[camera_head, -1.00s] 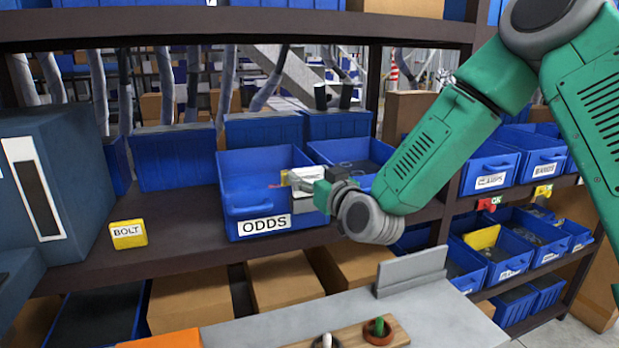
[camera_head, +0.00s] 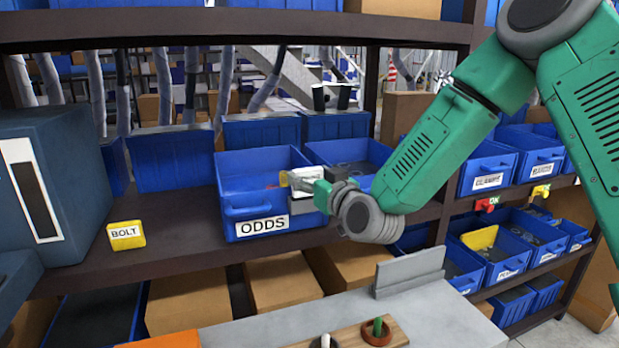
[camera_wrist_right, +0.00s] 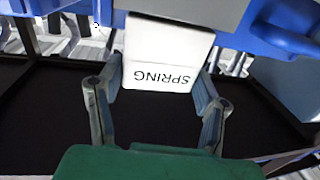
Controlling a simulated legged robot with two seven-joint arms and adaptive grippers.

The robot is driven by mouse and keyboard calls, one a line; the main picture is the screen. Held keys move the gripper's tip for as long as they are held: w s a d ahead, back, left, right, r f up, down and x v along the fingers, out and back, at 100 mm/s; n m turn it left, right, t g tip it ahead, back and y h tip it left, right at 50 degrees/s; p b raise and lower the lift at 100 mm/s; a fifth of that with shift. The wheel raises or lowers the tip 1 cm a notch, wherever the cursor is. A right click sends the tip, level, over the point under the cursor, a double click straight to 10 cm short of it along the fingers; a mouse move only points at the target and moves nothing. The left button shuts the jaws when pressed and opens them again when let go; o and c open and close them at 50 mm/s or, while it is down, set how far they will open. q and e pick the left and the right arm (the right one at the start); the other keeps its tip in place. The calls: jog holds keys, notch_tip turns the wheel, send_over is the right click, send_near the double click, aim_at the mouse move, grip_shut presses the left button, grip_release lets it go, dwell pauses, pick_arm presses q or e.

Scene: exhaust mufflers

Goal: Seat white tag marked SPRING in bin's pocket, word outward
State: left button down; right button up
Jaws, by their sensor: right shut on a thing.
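The white tag (camera_wrist_right: 168,55) is held between the two fingers of my right gripper (camera_wrist_right: 158,105) in the right wrist view. Its word SPRING reads upside down there. In the head view the tag (camera_head: 304,174) is small and partly covered by my right gripper (camera_head: 312,188), at the front right corner of the ODDS bin (camera_head: 240,200). A blue bin (camera_head: 375,150) stands just right of that one; my gripper and arm cover much of its front. A blue bin front also shows in the wrist view (camera_wrist_right: 240,40). I cannot tell whether the tag touches a pocket. My left gripper is not seen.
A yellow BOLT tag (camera_head: 126,235) stands on the shelf (camera_head: 170,245) at left, beside a dark blue-grey box (camera_head: 60,190). A grey bench (camera_head: 440,315) with a wooden board (camera_head: 395,337) is in front. More labelled bins (camera_head: 490,170) fill the right shelves.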

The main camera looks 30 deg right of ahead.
jog(key=shift+f+b, duration=1.2)
jog(key=shift+f, duration=0.3)
jog(key=o, duration=1.2)
jog(key=shift+r, duration=0.1)
jog(key=s, duration=0.7)
jog(key=shift+s+a, duration=0.2)
jog(key=shift+a, duration=0.05)
